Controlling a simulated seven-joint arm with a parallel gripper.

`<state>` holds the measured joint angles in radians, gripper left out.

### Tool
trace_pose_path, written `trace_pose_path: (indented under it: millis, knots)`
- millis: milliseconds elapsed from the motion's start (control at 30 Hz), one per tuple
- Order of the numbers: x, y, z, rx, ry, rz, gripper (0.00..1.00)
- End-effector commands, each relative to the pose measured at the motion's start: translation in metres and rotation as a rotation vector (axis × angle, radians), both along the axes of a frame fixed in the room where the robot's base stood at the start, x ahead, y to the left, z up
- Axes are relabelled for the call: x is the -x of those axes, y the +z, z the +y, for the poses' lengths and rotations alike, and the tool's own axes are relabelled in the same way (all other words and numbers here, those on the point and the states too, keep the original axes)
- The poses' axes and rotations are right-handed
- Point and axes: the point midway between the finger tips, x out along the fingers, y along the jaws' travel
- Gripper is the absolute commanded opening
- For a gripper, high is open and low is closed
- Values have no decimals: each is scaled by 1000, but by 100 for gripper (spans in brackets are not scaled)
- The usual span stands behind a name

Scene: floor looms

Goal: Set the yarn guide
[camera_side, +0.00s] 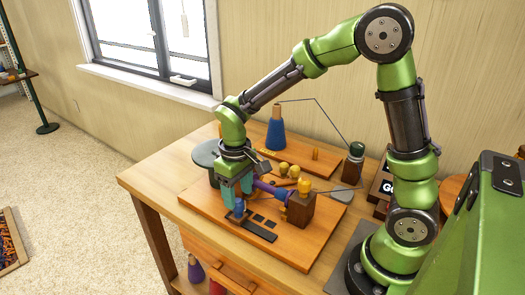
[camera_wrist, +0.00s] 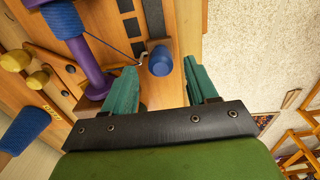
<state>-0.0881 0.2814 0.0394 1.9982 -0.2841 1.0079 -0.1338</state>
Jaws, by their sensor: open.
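A small blue knob (camera_side: 239,207), which I take to be the yarn guide's handle, stands on the wooden board near its front left. It also shows in the wrist view (camera_wrist: 160,62), beside the end of a dark strip (camera_wrist: 153,18). My gripper (camera_side: 238,200) is low over the board with its teal fingers around the knob. In the wrist view the fingers of my gripper (camera_wrist: 158,68) are spread, with the knob between and just beyond the tips and a gap on the right. A thin blue yarn (camera_wrist: 105,44) runs toward the knob. Contact with the fingers cannot be told.
A purple spool (camera_side: 268,190) lies beside my gripper, next to a wooden block (camera_side: 301,212) with a yellow knob (camera_side: 305,186). Dark squares (camera_side: 258,218) and a dark strip (camera_side: 257,231) lie right of the blue knob. A blue cone (camera_side: 275,134) stands behind.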

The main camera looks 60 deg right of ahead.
Motion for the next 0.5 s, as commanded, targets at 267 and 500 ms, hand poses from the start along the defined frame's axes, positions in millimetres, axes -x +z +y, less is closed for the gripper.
trace_pose_path:
  millis: [267, 500]
  knots:
    - [0, -38, 0, 0, -1, 2, 58]
    - [0, -45, 0, -1, -1, -1, 58]
